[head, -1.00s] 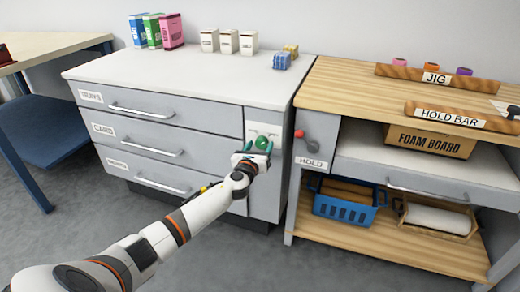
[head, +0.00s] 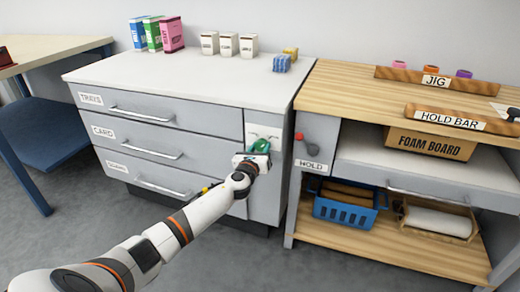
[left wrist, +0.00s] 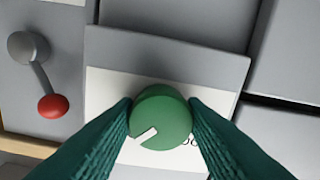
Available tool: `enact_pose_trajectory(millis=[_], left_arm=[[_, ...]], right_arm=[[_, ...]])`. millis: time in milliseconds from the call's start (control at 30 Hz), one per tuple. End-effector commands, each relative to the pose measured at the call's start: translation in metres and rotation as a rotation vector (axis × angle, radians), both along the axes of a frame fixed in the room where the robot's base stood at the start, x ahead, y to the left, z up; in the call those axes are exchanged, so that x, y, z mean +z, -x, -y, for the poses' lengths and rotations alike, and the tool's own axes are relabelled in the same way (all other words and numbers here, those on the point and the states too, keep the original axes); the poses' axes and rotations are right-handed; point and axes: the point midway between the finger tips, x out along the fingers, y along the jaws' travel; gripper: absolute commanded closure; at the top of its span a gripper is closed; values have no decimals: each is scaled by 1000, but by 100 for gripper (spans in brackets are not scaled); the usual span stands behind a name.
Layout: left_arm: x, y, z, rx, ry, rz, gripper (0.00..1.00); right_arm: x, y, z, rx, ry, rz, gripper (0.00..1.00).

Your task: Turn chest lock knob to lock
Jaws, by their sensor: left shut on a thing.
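The chest (head: 225,122) is a grey drawer cabinet with a white top. Its green round lock knob (left wrist: 162,117) sits on a white plate (left wrist: 105,88) at the chest's front right. A white pointer mark on the knob points to the lower left in the left wrist view. My left gripper (head: 260,147) is shut on the knob, with one teal finger on each side of it. Lettering on the plate is mostly hidden behind the knob and right finger. In the head view the fingers largely cover the knob. My right gripper is not in view.
A workbench stands close on the right, with a red-ended lever (head: 300,136) beside the knob plate and a HOLD label (head: 310,165). A blue basket (head: 345,207) is on its lower shelf. Boxes stand on the chest top. Grey floor in front is open.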

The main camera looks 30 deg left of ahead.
Motion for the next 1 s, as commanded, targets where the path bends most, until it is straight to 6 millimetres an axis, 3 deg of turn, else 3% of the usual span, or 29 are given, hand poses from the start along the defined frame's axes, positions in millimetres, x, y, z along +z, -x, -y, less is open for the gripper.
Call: enact_pose_trajectory(millis=[367,1000], left_arm=[[-1,0,1,1,231,54,85],[0,0,1,2,823,196,85]], right_arm=[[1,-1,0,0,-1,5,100],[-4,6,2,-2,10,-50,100]])
